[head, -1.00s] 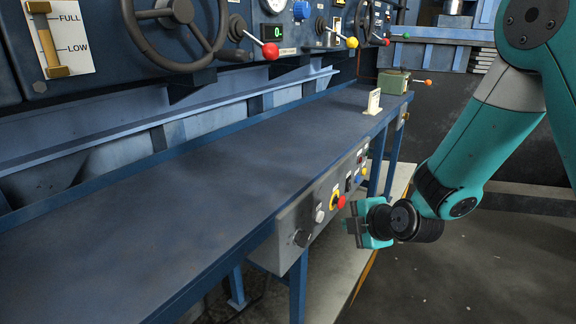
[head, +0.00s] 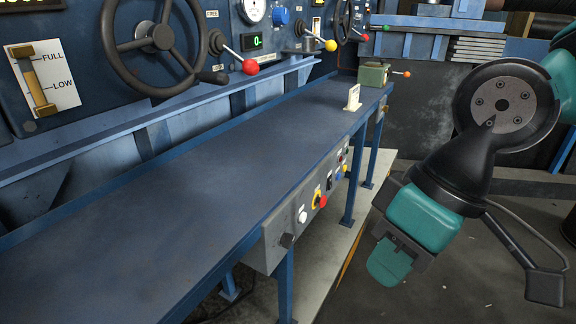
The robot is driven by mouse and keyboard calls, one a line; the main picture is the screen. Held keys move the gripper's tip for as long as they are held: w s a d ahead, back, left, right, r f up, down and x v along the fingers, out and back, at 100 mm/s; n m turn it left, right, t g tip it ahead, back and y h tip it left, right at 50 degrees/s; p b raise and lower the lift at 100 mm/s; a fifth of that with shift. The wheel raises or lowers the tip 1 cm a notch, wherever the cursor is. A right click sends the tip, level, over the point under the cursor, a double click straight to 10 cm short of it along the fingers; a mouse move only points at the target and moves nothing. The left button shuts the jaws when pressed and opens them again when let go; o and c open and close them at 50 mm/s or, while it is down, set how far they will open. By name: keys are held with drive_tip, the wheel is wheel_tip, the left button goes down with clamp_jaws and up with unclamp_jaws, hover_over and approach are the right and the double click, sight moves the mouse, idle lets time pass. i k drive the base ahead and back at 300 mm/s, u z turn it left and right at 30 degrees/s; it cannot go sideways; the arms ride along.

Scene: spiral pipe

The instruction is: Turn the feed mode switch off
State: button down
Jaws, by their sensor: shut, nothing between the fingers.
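No readable label here names the feed mode switch, so I cannot tell which control it is. A grey control box (head: 272,245) on the table's front edge carries a dark knob (head: 287,240), a white button (head: 302,217), a red button on yellow (head: 321,201) and smaller controls farther back. On the blue wall panel, a brass lever (head: 40,92) sits on a white FULL/LOW plate, with its handle by FULL. My gripper (head: 388,266) is shut and empty, pointing down, to the right of the control box and apart from it.
The long blue table (head: 170,215) is mostly clear; a small white sign (head: 353,97) stands near its far end. A handwheel (head: 157,40) and levers with red (head: 250,67) and yellow (head: 331,45) knobs jut from the panel. Open floor lies under my gripper.

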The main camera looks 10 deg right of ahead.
sight(286, 239)
drive_tip(key=k, duration=1.25)
drive_tip(key=z, duration=0.6)
drive_tip(key=i, duration=1.3)
drive_tip(key=u, duration=0.65)
